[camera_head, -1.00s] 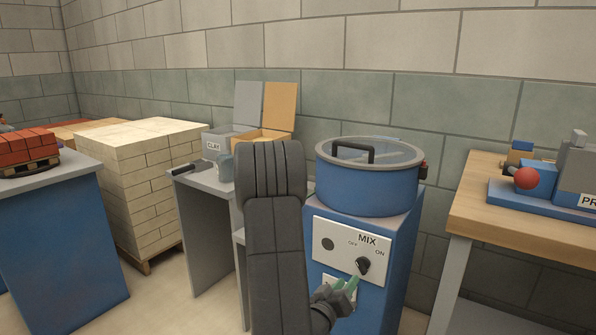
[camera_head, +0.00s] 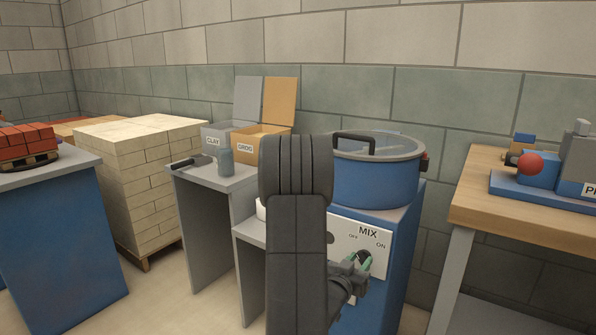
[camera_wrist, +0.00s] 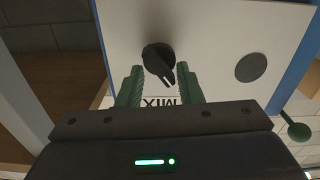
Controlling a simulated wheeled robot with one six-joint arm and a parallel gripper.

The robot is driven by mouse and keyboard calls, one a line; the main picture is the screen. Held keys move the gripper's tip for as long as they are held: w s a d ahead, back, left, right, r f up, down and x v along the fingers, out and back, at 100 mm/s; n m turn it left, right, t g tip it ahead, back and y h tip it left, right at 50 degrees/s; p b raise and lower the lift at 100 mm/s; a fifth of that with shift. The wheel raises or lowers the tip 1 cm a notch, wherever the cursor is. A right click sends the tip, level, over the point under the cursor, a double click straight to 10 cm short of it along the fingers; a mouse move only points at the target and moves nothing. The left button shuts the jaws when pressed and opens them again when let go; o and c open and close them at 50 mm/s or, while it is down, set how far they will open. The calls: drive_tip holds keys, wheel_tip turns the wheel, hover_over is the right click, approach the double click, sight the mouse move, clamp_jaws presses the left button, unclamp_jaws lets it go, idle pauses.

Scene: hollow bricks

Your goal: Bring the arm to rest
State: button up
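My gripper (camera_head: 362,265) is in front of the white MIX panel (camera_head: 345,235) on the blue mixer, close to its black knob (camera_head: 364,256). In the wrist view its two green fingers (camera_wrist: 160,87) are apart, with nothing held between them. The knob (camera_wrist: 158,60) shows just beyond the fingertips there, its bar slanting to the lower right in that upside-down view. Whether a finger touches it I cannot tell. My arm is bent, its dark upper link in front of the mixer's left side.
The lidded blue mixing drum (camera_head: 375,180) stands above the panel. A grey table (camera_head: 235,180) with clay and grog boxes is to the left. A wooden bench (camera_head: 535,215) is to the right. Pale bricks (camera_head: 140,175) are stacked further left.

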drive_tip(key=shift+m, duration=0.9)
